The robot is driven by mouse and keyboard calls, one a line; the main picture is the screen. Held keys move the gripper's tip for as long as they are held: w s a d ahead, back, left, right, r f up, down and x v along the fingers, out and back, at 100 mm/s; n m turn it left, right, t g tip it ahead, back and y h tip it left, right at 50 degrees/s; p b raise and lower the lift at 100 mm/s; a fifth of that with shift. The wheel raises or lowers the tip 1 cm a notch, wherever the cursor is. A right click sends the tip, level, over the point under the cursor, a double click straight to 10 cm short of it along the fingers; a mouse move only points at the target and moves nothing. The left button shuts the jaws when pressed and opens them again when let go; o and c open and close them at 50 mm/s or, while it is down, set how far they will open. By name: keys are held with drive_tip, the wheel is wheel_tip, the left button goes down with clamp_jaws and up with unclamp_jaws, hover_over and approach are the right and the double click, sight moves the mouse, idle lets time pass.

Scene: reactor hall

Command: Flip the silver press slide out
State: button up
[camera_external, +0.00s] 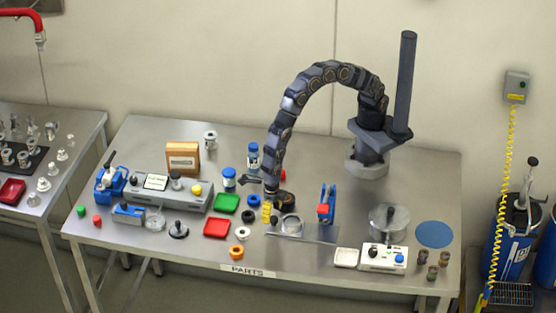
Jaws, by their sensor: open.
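A flat silver plate (318,236) lies on the table just right of centre. A silver ring-shaped part (291,225) sits at its left end. A small blue upright press frame (331,203) with a red piece stands at the plate's back right. The silver slide appears to be this plate, but the view is too small to tell it surely from its base. My gripper (268,191) points down behind and left of the ring part, apart from the blue frame. It is open, and I see nothing held. Its fingertips are small and partly hard to make out.
The table behind the blue frame is mostly clear.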

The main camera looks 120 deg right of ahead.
wheel_tip(320, 180, up, 10)
idle(0.3)
drive_tip(key=shift+s, duration=0.1)
